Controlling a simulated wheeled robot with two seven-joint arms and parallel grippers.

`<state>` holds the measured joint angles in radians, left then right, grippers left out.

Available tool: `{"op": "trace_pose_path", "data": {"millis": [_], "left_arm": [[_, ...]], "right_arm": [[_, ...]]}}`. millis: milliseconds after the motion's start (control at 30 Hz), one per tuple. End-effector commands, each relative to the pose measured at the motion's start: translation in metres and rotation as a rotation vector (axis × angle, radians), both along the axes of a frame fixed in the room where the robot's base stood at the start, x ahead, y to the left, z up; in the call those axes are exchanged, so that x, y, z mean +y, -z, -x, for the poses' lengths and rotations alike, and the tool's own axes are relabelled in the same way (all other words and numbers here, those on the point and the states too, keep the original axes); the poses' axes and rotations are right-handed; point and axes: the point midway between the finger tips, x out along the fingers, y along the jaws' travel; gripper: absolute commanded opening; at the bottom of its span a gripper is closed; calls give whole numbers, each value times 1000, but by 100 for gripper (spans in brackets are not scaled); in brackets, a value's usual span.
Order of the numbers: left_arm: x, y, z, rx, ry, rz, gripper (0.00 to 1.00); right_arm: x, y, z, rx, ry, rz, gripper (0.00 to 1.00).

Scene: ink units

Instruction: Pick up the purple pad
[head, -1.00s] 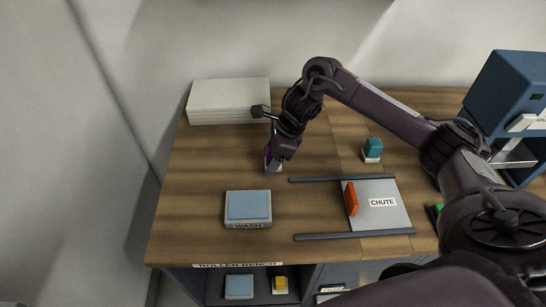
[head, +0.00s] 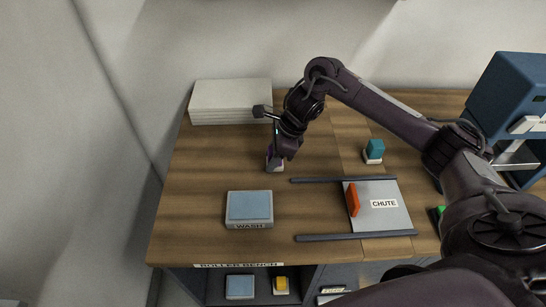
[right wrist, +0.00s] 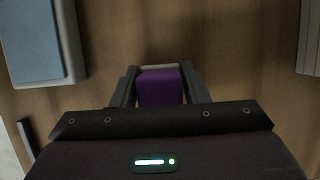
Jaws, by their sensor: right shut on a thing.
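The purple pad (right wrist: 160,88) sits between the two fingers of my right gripper in the right wrist view, with a pale edge showing beyond it. In the head view my right gripper (head: 276,160) points down at the bench, behind the wash tray, and largely hides the pad. The right gripper is shut on the pad, which also shows between the fingers in the head view (head: 269,155). The pad is at or very near the bench top; I cannot tell whether it touches. My left gripper is not in view.
The blue wash tray (head: 248,222) lies in front. A teal pad (head: 375,149) stands to the right. An orange piece (head: 353,199) stands on the chute plate (head: 391,217) between dark rails. A white stack (head: 231,88) is behind, and a blue machine (head: 512,92) at right.

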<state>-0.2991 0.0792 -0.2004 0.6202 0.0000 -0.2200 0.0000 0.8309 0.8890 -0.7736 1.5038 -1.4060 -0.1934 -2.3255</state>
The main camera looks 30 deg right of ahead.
Motion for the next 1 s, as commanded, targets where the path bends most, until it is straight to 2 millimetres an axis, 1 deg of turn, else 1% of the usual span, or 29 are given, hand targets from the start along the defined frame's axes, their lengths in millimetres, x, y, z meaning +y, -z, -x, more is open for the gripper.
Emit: {"op": "trace_pose_path", "data": {"millis": [133,200,367,500,700,833,1000], "left_arm": [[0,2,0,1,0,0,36],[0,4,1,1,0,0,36],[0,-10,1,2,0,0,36],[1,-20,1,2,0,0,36],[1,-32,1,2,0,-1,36],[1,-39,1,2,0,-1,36],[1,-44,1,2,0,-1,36]], "right_arm": [[0,-16,-2,-6,-1,-1,18],[0,-27,-1,-7,0,0,18],[-2,-69,-2,-10,0,4,18],[-1,-106,-2,-10,0,2,18],[-1,-150,-1,-6,0,2,18],[0,-171,-1,-5,0,1,18],[0,-189,-1,-3,0,0,18]]}}
